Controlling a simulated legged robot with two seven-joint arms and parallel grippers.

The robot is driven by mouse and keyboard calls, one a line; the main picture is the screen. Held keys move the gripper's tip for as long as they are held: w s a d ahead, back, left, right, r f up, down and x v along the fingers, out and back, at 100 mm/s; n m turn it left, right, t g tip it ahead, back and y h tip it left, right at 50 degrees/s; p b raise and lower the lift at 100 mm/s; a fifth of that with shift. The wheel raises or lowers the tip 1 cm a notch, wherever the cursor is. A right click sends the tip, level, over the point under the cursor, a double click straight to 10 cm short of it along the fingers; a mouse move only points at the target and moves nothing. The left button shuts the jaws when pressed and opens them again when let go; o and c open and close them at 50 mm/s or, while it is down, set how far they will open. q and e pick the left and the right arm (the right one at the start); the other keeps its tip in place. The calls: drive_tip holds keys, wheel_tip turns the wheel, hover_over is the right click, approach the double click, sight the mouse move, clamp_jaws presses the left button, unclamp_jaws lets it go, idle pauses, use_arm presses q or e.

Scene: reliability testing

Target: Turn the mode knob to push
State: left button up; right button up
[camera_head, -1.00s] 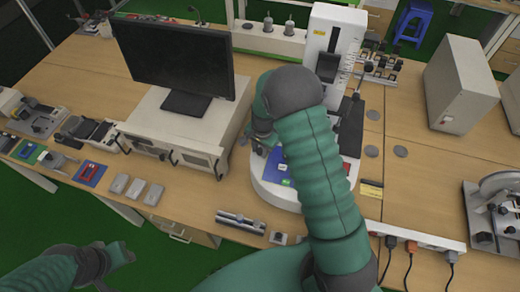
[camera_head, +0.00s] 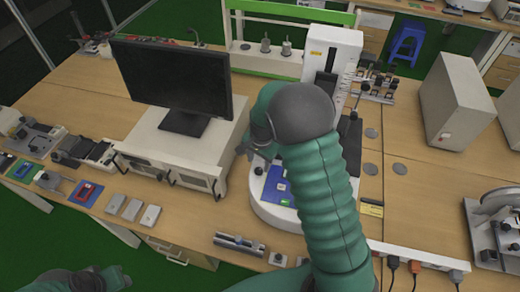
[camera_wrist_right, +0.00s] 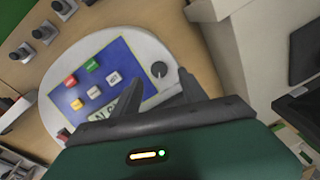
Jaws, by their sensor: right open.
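The test machine has a rounded white base (camera_head: 265,213) with a blue control panel (camera_head: 275,187). In the right wrist view the blue panel (camera_wrist_right: 128,62) carries red, yellow and white buttons and a small display. A round dark knob (camera_wrist_right: 159,69) with a light pointer line sits on the white base beside the panel. My right gripper (camera_wrist_right: 155,88) is open and empty; its fingers spread below the knob in that view, apart from it. In the head view my right gripper (camera_head: 243,150) is at the base's upper left, partly hidden by my arm. My left gripper (camera_head: 117,278) is low at the left, away from the machine.
A monitor (camera_head: 175,82) stands on a white box unit (camera_head: 183,145) left of the machine. The white column (camera_head: 332,52) rises behind the base. Small grey blocks (camera_head: 132,210) and a metal fixture (camera_head: 239,243) lie along the front edge. Table right of the machine has free room.

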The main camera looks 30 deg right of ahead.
wheel_tip(320, 180, up, 11)
drive_tip(key=s, duration=0.1)
drive_tip(key=shift+b, duration=0.4)
drive_tip(key=shift+s, duration=0.15)
